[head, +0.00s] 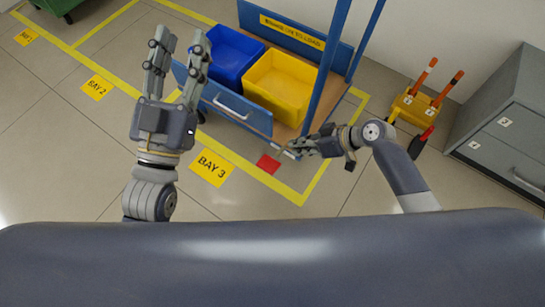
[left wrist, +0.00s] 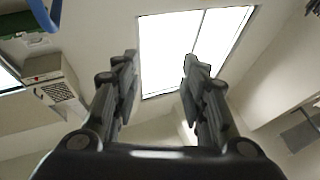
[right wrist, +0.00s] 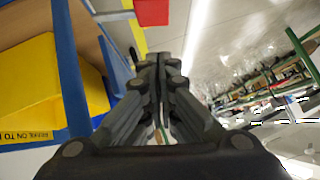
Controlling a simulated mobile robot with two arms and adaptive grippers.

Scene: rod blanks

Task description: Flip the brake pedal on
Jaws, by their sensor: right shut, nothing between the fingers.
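A red plate (head: 268,164), which looks like the brake pedal, is at the near lower corner of the blue cart (head: 240,108). In the right wrist view the red pedal (right wrist: 152,12) shows as a block at the top edge, partly cut off. My right gripper (head: 293,149) is shut and empty, just right of the pedal in the head view; I cannot tell whether they touch. Its closed fingers (right wrist: 160,62) lie beside the cart in the right wrist view. My left gripper (head: 180,42) is open and empty, raised left of the cart; its fingers (left wrist: 158,60) point toward the ceiling.
A yellow floor sign marks BAY 3 (head: 211,167). A yellow unit with orange-tipped levers (head: 412,108) and a grey cabinet (head: 510,125) stand right. Floor in front is clear.

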